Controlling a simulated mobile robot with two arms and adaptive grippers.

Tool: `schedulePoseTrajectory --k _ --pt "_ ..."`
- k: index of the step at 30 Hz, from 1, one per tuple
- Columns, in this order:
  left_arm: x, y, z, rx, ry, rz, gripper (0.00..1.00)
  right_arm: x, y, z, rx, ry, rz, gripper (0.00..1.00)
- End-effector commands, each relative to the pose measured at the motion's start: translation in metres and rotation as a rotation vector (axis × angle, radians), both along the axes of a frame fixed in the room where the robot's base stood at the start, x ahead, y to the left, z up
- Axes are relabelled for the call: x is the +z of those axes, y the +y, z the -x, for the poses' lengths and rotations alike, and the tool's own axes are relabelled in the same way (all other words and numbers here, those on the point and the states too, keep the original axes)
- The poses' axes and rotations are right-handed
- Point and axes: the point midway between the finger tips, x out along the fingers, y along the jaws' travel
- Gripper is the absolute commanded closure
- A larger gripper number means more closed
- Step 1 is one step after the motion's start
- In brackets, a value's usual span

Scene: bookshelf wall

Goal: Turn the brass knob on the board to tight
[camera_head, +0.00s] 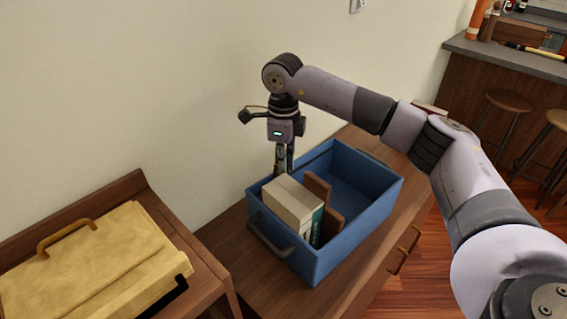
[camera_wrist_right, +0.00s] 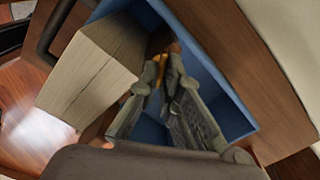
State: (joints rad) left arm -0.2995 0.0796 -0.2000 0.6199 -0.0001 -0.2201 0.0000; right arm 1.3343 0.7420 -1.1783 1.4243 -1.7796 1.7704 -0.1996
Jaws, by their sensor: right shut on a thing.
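My right gripper (camera_head: 284,160) points straight down into the back left corner of the blue bin (camera_head: 362,228), behind the pale block of books. In the right wrist view its fingers (camera_wrist_right: 166,72) are close together inside the bin. A small brass-coloured piece, the brass knob (camera_wrist_right: 158,73), shows between the fingertips, mostly covered by them. The fingers are shut on it. In the head view the knob is hidden. I cannot make out its board or any mark for tight. My left gripper is not in view.
Pale-paged books (camera_head: 293,202) and brown wooden pieces (camera_head: 322,193) stand in the bin close to the gripper. The bin's right part is empty. The bin sits on a wooden cabinet (camera_head: 228,250). A yellow case (camera_head: 95,265) lies at left; the wall is close behind.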

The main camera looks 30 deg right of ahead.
Motion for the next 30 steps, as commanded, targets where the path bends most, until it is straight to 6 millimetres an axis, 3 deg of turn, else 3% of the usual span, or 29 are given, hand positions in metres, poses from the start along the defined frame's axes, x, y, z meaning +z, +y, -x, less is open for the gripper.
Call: schedulePoseTrajectory --k 15,30 --pt "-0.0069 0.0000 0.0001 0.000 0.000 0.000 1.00 0.0013 0.0015 0.0001 -0.430 -0.004 0.000 1.00" --pt "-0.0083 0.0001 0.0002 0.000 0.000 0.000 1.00 0.0021 0.0018 0.0002 -0.588 -0.004 0.000 1.00"
